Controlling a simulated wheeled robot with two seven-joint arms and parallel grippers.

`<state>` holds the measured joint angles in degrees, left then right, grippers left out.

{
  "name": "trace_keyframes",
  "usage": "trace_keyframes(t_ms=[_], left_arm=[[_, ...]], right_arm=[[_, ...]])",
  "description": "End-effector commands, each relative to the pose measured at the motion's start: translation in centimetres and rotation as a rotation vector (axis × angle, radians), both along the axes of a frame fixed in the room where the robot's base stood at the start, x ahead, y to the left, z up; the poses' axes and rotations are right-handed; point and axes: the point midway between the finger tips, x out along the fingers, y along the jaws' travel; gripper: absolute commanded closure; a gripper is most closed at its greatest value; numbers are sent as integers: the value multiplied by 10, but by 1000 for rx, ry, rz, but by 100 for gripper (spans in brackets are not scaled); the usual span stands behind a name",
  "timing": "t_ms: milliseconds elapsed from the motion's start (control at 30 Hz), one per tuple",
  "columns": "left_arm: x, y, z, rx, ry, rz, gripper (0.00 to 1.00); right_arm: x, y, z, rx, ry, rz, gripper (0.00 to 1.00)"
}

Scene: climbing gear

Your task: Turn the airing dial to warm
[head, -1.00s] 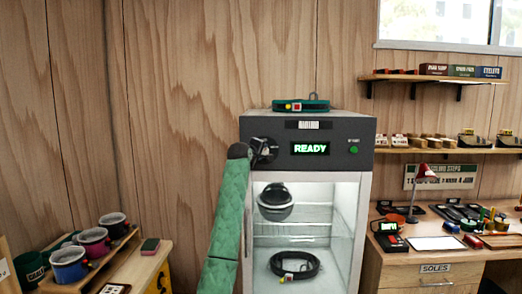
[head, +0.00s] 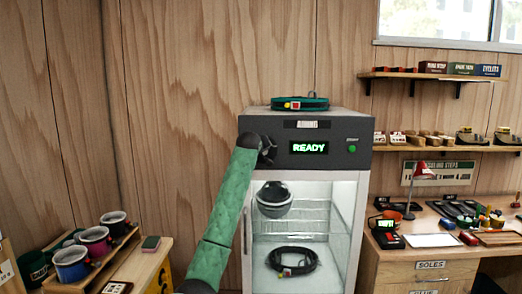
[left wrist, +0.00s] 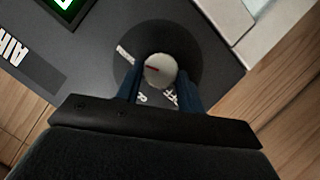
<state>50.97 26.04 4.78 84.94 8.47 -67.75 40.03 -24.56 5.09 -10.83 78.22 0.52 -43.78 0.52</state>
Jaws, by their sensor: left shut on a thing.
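The airing dial (left wrist: 161,69) is a small pale round knob with a red mark, on a dark round plate (left wrist: 188,38) with white lettering. In the left wrist view the red mark lies toward the left of the knob. The lettering is partly covered and I cannot read which setting the mark meets. My left gripper (left wrist: 160,88) is shut on the knob, one dark blue finger on each side. In the head view my left gripper (head: 268,152) is at the left end of the cabinet's dark panel (head: 340,128) and hides the dial. My right gripper is not in view.
The cabinet's display (head: 309,148) reads READY in green, with a green button (head: 352,149) to its right. A green strap (head: 300,104) lies on top. A helmet (head: 274,199) and a coiled black cable (head: 292,259) are inside. A mug rack (head: 122,245) stands left, a desk (head: 420,268) right.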

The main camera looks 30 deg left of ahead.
Motion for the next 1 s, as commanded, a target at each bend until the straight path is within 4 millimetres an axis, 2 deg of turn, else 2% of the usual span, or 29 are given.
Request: trace_keyframes(t_ms=[467, 500, 600, 1000], left_arm=[[1, -1, -4, 12, 15, -1, 85], [1, -1, -4, 12, 15, -1, 58], [1, -1, -3, 13, 14, -1, 41], [-4, -2, 0, 12, 9, 0, 41]], right_arm=[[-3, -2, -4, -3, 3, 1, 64], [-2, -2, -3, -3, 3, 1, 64], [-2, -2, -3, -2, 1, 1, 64], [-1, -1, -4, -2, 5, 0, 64]])
